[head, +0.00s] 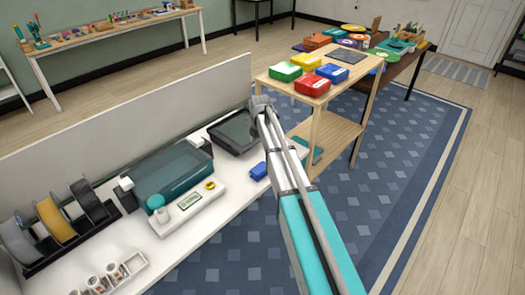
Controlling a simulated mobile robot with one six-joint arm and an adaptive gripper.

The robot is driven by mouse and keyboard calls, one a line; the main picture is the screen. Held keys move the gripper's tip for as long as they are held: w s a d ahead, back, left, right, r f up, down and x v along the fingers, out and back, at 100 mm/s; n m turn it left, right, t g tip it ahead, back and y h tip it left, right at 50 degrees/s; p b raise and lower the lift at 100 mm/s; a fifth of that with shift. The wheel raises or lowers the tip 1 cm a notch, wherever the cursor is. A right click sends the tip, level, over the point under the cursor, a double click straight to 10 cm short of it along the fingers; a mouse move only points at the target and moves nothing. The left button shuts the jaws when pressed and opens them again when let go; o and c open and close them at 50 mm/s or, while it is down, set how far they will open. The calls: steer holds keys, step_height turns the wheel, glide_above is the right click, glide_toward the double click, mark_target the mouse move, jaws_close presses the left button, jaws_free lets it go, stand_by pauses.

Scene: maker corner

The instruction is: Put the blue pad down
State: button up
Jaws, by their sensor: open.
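My gripper (260,106) is at the far end of my arm, near the back edge of the white bench (215,222) and beside a dark tray (222,143). It is open, and I see nothing held in it; its fingers are small and partly hidden by the wrist. A small blue object (258,171) lies on the bench near its right edge, below and apart from the gripper. A flat blue box (333,72) lies on top of the wooden shelf cart (312,101), next to a red box (312,85). I cannot tell which of the two is the blue pad.
Green (285,72) and yellow (305,61) boxes and a dark plate (347,56) share the cart top. A teal-lidded machine (168,178), a spool rack (62,225) and a cup holder (112,277) crowd the bench. A low grey partition (120,128) runs behind it.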

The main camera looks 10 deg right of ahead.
steer(key=s+m, duration=2.5)
steer(key=s, duration=0.4)
steer(key=shift+w+d, duration=0.1)
stand_by(0.4)
steer(key=w+f+n+b, duration=0.2)
steer(key=w+n, duration=2.3)
steer(key=w, duration=0.3)
steer(key=shift+w+a, duration=0.3)
steer(key=shift+a, duration=0.05)
